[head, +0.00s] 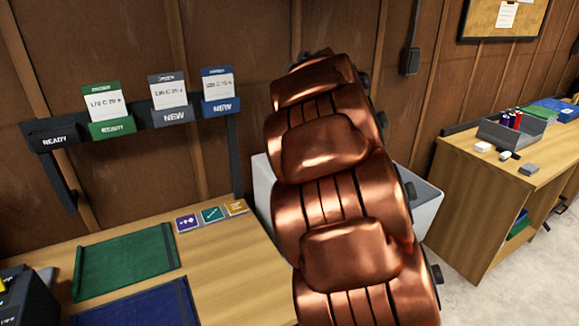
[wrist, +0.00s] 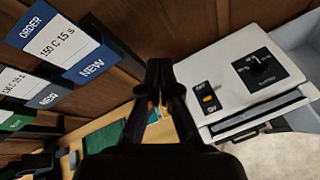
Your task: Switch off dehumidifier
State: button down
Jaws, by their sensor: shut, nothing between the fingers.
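The dehumidifier (wrist: 228,90) is a white box at the right of the wrist view. Its top carries a black switch plate (wrist: 208,98) with a small orange rocker, and a black dial (wrist: 260,69). The switch's lettering is too small to read surely. In the head view my copper arm hides most of the dehumidifier (head: 427,208), and neither switch nor gripper shows. My gripper (wrist: 159,72) is shut and empty in the wrist view. Its fingertips appear left of the switch plate and apart from it in the picture; the depth between them is unclear.
A wall rack (head: 58,133) with green, grey and blue card holders hangs at left, close to my gripper in the wrist view. Below is a wooden bench (head: 230,262) with green and blue mats. Another bench (head: 470,195) with a grey tray stands at right.

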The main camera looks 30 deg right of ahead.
jog(key=s+d+f+n+g+y, duration=0.1)
jog(key=s+f+n+g, duration=0.1)
jog(key=f, duration=0.5)
jog(key=s+d+f+n+g+y, duration=0.1)
jog(key=s+d+f+n+g, duration=0.1)
jog(key=f, duration=0.5)
jog(key=shift+s+n+g, duration=0.8)
jog(key=shift+n+g, duration=0.2)
jog(key=shift+n, duration=0.2)
jog(key=shift+d, duration=0.1)
jog(key=shift+p+x, duration=1.25)
jog(key=shift+x, duration=3.85)
jog(key=shift+s, duration=0.1)
